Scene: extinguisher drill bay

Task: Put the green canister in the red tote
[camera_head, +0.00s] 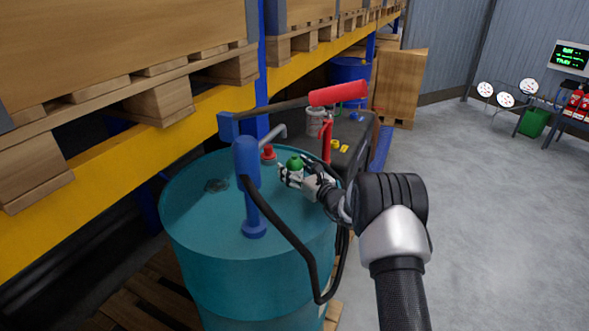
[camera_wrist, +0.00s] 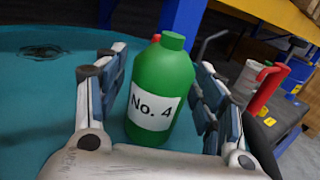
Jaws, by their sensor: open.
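The green canister (camera_head: 295,163) stands on top of a teal drum (camera_head: 195,225). In the wrist view the canister (camera_wrist: 165,80) is upright in the picture, with a white label reading "No. 4". My gripper (camera_head: 294,170) is open around it, one finger on either side. In the wrist view my gripper (camera_wrist: 150,90) shows gaps between its fingers and the canister, wider on the left than on the right. The canister's lower part is partly hidden by the gripper in the head view. I cannot make out a red tote in either view.
A blue hand pump (camera_head: 246,175) with a red-gripped lever (camera_head: 338,92) and a black hose rises from the drum, left of my gripper. A red cap (camera_head: 268,153) sits behind the canister. Pallet racking (camera_head: 180,110) lines the left. Open floor (camera_head: 480,230) lies right.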

